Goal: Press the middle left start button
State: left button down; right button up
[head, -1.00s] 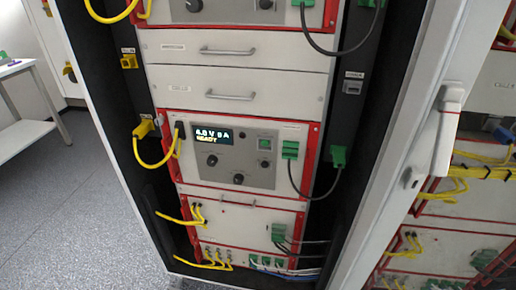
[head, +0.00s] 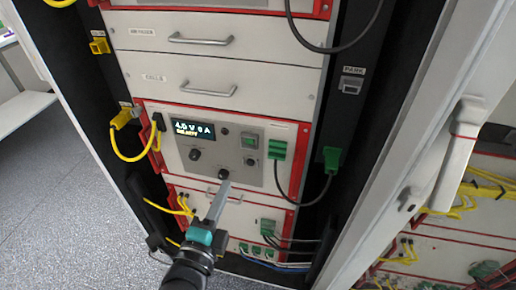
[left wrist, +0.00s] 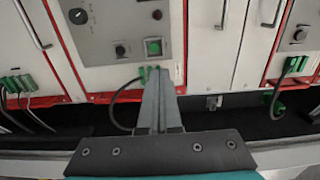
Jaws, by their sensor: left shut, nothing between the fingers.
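The cycler unit in the middle of the rack has a grey panel (head: 222,155) with a lit display (head: 193,130). The square green button (head: 249,140) sits at the panel's upper right; it also shows in the left wrist view (left wrist: 153,46). A small round black control (head: 250,161) lies just below it in the head view. My left gripper (head: 222,188) is shut and empty, its tip in front of the panel's lower part, below the green button in the picture. In the left wrist view the fingers (left wrist: 160,80) overlap the green plug beside the button. My right gripper is not in view.
Green plugs (head: 277,150) with a black cable sit right of the button. A yellow cable (head: 130,155) loops at the left. Drawers (head: 180,85) with bar handles lie above. The open door (head: 400,140) stands at the right.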

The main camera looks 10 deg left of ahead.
aim_at(249, 141)
pick_arm(q)
jog(key=shift+w+d+f+b, duration=0.25)
jog(key=shift+w+f+b, duration=0.15)
jog(key=shift+w+f, duration=0.2)
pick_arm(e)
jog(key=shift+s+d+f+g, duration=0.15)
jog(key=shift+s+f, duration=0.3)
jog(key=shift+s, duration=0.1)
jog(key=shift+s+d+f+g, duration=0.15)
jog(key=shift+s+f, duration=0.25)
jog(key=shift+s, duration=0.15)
pick_arm(q)
jog(key=w, duration=1.4)
jog(key=shift+d+b, duration=0.25)
jog(key=shift+b, duration=0.1)
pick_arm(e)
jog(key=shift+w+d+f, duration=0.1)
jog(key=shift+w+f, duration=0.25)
pick_arm(q)
jog(key=shift+w, duration=0.1)
